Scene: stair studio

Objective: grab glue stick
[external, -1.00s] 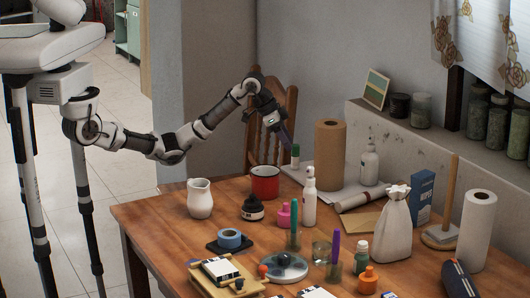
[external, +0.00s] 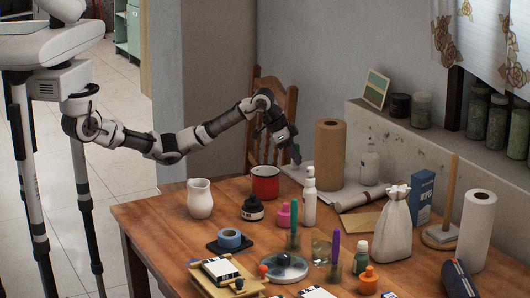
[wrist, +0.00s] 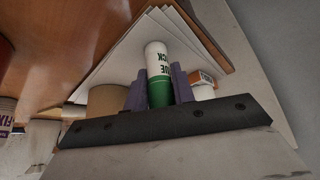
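The glue stick is a white tube with dark lettering and a green end, shown in the wrist view (wrist: 158,70). Its green end lies between the two purple fingers of my gripper (wrist: 159,88). The fingers appear to press against both sides, with no clear gap. The far white end points toward the stack of pale sheets (wrist: 110,60). In the external view my gripper (external: 297,155) reaches down over the papers at the back of the table, and the glue stick is hidden behind it. Whether the stick touches the papers cannot be told.
A brown paper roll (external: 330,155) stands close right of my gripper. A red mug (external: 265,183) and a white spray bottle (external: 310,198) are in front. A wooden chair (external: 288,105) is behind the table. The front middle is crowded with small items.

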